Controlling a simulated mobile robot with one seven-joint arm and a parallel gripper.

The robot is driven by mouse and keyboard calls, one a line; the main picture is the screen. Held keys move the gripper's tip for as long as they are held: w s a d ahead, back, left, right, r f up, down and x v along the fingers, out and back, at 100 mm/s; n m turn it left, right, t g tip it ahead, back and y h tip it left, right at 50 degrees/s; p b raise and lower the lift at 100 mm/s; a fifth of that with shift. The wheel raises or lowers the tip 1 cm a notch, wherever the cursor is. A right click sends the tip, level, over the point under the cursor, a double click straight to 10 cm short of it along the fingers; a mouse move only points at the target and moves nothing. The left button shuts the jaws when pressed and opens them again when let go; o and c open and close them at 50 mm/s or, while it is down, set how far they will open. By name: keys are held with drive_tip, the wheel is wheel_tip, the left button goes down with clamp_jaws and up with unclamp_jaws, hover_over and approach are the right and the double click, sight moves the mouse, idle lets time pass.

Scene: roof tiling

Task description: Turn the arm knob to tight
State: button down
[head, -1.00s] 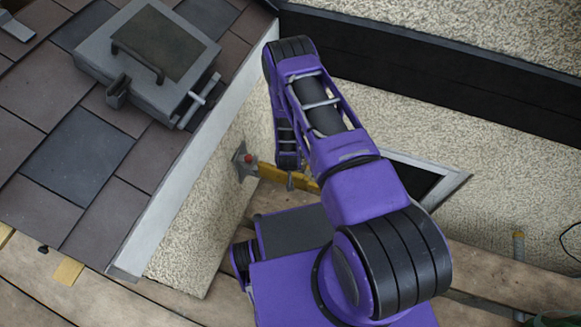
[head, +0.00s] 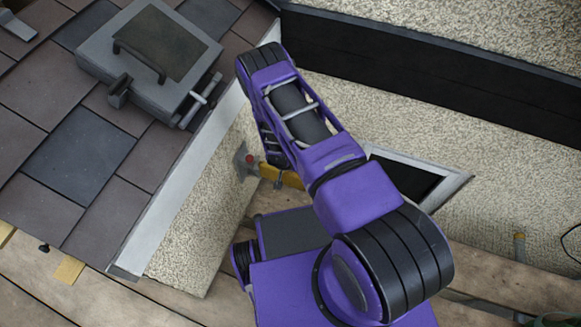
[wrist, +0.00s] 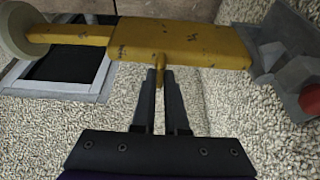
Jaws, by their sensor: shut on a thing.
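A worn yellow arm (wrist: 165,42) crosses the top of the wrist view, with a pale round end (wrist: 18,32) at the left. A small yellow knob-like stub (wrist: 161,69) sticks out of its middle. My gripper (wrist: 161,78) is shut on this stub, one finger on each side. A grey metal bracket (wrist: 280,50) with a red knob (wrist: 309,99) stands at the arm's right end. In the head view the yellow arm (head: 285,178) and red knob (head: 250,158) show at the wall, partly behind my arm. No tight mark is readable.
A rough plaster wall (head: 205,225) stands behind the bracket. A framed dark opening (head: 410,182) lies to the right. The tiled roof (head: 80,150) holds a grey box with a handle (head: 150,55). Wooden planks (head: 130,305) run below.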

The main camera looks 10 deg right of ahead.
drive_tip(key=c, duration=0.9)
unclamp_jaws()
drive_tip(key=shift+c, duration=0.2)
drive_tip(key=p+v, duration=0.3)
drive_tip(key=v, duration=1.4)
drive_tip(key=shift+r, duration=0.25)
